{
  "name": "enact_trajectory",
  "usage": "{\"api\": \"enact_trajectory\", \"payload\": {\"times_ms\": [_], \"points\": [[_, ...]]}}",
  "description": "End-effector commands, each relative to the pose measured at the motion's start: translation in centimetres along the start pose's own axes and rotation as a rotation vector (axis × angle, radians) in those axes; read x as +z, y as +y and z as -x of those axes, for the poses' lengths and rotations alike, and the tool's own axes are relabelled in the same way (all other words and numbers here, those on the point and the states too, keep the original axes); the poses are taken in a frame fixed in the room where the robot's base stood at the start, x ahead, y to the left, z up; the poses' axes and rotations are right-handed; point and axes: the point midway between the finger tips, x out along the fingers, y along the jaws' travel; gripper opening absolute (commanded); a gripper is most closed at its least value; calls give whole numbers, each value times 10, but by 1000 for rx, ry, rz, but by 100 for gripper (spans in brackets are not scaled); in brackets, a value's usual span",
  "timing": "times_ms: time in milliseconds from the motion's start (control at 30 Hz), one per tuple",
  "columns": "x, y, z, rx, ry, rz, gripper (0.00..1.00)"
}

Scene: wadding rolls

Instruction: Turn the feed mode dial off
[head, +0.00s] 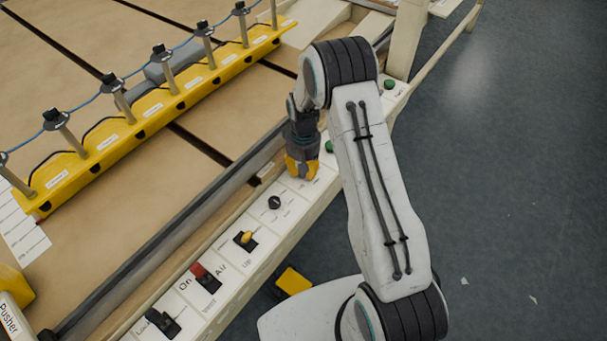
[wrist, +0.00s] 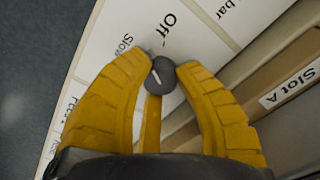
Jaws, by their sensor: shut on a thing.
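The feed mode dial (wrist: 159,76) is a small dark round knob with a white mark, on a white panel strip (wrist: 200,48). In the wrist view, the words "Off" and "Slow" are printed around it; a word starting with "Fee" is partly hidden. My gripper (wrist: 162,64) has yellow fingers closed around the dial, one on each side and a third below. The white mark runs along a slant; which label it points to I cannot tell. In the head view, my gripper (head: 301,166) is down on the panel and hides the dial.
On the same panel in the head view are another black dial (head: 275,202), a yellow switch (head: 246,237), a red switch (head: 205,276), a black switch (head: 163,321) and green buttons (head: 389,84). A "Slot A" label (wrist: 291,88) is on the frame beside it. A yellow rail (head: 150,112) lies across the table.

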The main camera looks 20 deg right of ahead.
Motion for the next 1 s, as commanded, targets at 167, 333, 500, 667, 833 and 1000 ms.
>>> {"api": "enact_trajectory", "payload": {"times_ms": [167,333,500,667,833,1000], "points": [[2,0,-6,0,-4,-159,0],[2,0,-5,1,-5,-295,0],[2,0,-4,2,-7,-401,0],[2,0,-3,2,-7,-471,0],[2,0,-3,2,-8,-516,0],[3,0,-3,3,-9,-533,0]]}}
